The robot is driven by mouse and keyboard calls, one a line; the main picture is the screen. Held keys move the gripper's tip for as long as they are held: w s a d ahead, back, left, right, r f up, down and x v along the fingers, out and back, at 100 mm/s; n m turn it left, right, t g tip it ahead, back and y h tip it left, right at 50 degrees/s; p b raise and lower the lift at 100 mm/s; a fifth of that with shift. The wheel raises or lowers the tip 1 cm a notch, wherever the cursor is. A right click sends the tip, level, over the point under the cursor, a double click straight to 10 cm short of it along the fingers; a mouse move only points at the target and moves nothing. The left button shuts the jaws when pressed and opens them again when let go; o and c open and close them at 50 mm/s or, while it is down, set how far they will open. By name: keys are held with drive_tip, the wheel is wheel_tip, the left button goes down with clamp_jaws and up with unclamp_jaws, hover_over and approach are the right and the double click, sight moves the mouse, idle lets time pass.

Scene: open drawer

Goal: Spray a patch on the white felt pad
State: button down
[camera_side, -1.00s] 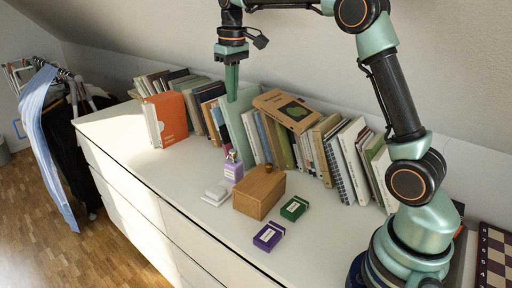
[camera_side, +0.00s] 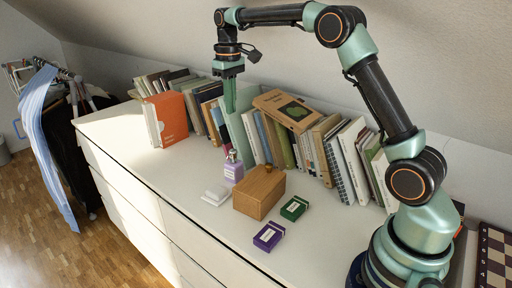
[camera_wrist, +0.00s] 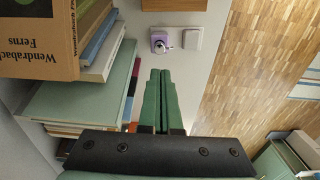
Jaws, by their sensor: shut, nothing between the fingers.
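A small purple spray bottle (camera_side: 233,170) stands upright on the white dresser top, left of a wooden box. The white felt pad (camera_side: 215,195) lies flat in front of the bottle. In the wrist view the bottle (camera_wrist: 160,42) is seen from above, with the pad (camera_wrist: 192,38) to its right. My gripper (camera_side: 230,110) points down above and behind the bottle, in front of the book row, apart from both bottle and pad. In the wrist view the green fingers (camera_wrist: 160,75) are together, with nothing held.
A wooden box (camera_side: 258,193) with a knob stands right of the pad, with a green box (camera_side: 294,209) and a purple box (camera_side: 268,237) near it. Books (camera_side: 335,150) line the wall behind. An orange book (camera_side: 168,118) stands at left; the dresser top before it is clear.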

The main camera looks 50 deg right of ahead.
sight(233, 151)
wheel_tip(233, 151, down, 12)
drive_tip(key=shift+r, duration=0.1)
idle(0.5)
drive_tip(key=shift+f, duration=1)
wheel_tip(233, 151, up, 14)
drive_tip(key=shift+r, duration=0.15)
idle(2.3)
drive_tip(key=shift+r, duration=0.8)
